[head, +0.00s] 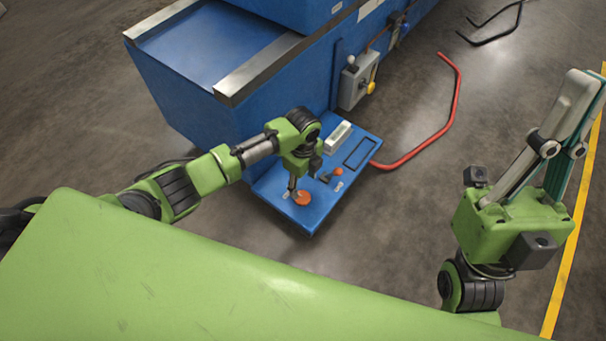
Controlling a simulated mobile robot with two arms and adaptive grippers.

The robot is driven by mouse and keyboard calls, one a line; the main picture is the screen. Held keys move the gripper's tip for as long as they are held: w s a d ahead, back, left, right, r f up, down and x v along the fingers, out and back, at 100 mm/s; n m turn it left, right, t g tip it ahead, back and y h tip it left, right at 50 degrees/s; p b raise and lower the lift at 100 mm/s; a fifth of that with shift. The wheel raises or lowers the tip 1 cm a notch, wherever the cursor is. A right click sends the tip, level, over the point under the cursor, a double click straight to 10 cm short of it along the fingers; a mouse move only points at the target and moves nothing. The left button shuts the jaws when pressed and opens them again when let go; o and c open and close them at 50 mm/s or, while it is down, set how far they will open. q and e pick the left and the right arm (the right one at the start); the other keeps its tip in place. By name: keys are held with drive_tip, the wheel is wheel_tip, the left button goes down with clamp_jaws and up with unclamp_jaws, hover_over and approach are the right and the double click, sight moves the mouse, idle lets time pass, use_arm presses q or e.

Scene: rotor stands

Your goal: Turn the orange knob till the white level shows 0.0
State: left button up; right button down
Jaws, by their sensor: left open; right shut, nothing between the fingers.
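The orange knob (303,199) is a round disc near the front corner of a blue plate. My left gripper (292,190) points down at the knob, with its fingers at or just over the knob's left part. It is open; the picture is too small to tell whether a finger touches the knob. The white level (339,137) lies on the same plate, behind the knob, with a greenish window on top. Its reading is too small to make out. My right gripper (577,105) is shut and empty, pointing up at the far right, well away from the plate.
The blue plate (318,210) adjoins a large blue machine (200,90). A smaller orange part (338,171) and a dark rectangular frame (359,153) are on the plate. A grey control box (357,82) hangs behind.

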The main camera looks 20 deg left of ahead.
use_arm(q)
wheel_tip(320, 180, up, 4)
drive_tip(key=shift+f, duration=0.1)
drive_tip(key=shift+d, duration=0.1)
idle(0.5)
